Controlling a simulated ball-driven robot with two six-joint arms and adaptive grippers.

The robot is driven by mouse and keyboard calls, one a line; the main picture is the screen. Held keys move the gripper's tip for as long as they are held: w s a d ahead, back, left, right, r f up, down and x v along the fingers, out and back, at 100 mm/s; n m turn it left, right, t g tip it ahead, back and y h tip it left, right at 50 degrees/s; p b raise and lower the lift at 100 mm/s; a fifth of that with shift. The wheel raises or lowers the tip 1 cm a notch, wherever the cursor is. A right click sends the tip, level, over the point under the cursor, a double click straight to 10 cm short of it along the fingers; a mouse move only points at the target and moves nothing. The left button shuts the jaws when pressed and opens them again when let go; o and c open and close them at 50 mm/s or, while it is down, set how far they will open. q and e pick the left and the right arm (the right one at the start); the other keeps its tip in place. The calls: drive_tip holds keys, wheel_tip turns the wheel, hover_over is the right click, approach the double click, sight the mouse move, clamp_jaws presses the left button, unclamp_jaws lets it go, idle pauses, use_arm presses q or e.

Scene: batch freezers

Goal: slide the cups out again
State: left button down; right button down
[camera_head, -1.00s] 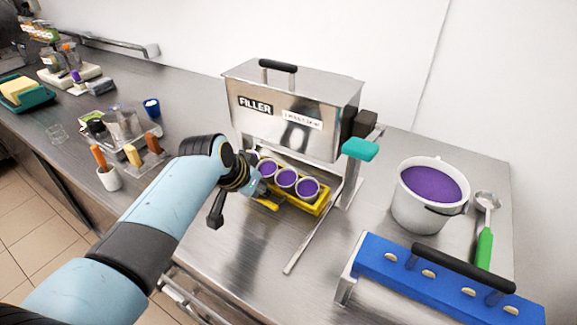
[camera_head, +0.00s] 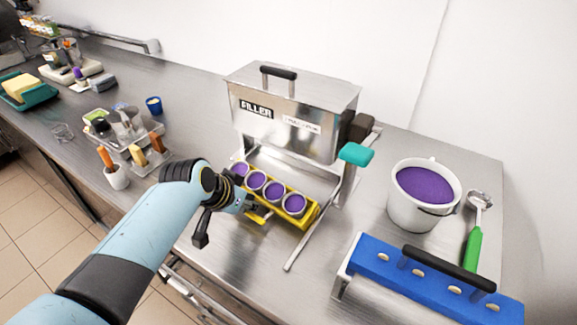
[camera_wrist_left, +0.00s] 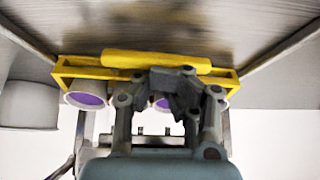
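A yellow cup carrier (camera_head: 309,221) holds several cups in a row, each filled with purple. It sits in front of the filler (camera_head: 292,122), mostly clear of its hopper. My left gripper (camera_head: 252,208) is at the carrier's front side. In the left wrist view its fingers (camera_wrist_left: 175,82) are closed together at the carrier's yellow handle bar (camera_wrist_left: 155,60) and appear shut on it; the exact contact is partly hidden. My right gripper is not in view.
A blue block with a black handle (camera_head: 435,283) is at the front right. Bare steel counter lies in front of the carrier.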

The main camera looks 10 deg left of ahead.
use_arm(q)
drive_tip(key=shift+s+a+p, duration=0.25)
drive_tip(key=shift+s+p, duration=0.05)
drive_tip(key=shift+s, duration=0.2)
drive_tip(key=shift+s+a+p, duration=0.2)
drive_tip(key=shift+s+p, duration=0.1)
drive_tip(key=shift+s, duration=0.2)
drive_tip(key=shift+s+a, duration=0.3)
drive_tip(key=shift+s, duration=0.35)
drive_tip(key=shift+s+a, duration=0.3)
drive_tip(key=shift+s, duration=0.4)
drive_tip(key=shift+s+a, duration=0.3)
drive_tip(key=shift+s, duration=0.35)
drive_tip(key=shift+w+d, duration=0.1)
drive_tip(key=shift+w, duration=0.1)
drive_tip(key=shift+v, duration=2.95)
drive_tip(key=shift+w+d+r, duration=0.1)
drive_tip(key=shift+w, duration=0.1)
